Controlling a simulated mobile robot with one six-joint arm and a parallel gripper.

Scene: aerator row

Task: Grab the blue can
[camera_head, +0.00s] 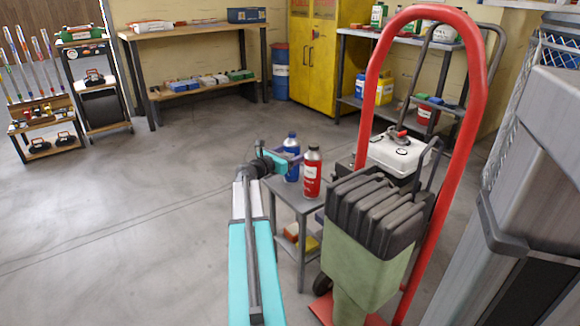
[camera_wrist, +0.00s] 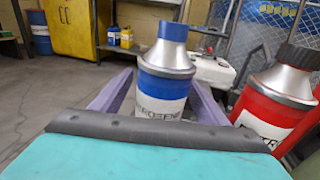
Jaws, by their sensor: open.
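The blue can (camera_head: 291,158) stands upright on a small grey side table (camera_head: 290,196). It has a silver shoulder, a blue cap and a white label. In the wrist view the blue can (camera_wrist: 163,85) stands between the two purple fingers of my open gripper (camera_wrist: 158,95). Gaps show beside it, and I cannot tell whether either finger touches it. The can's lower part is hidden behind my gripper's dark front edge. In the head view my gripper (camera_head: 284,160) is at the can, at about its mid height.
A red can (camera_head: 312,175) stands close to the right of the blue can, also in the wrist view (camera_wrist: 277,105). Open floor lies to the left.

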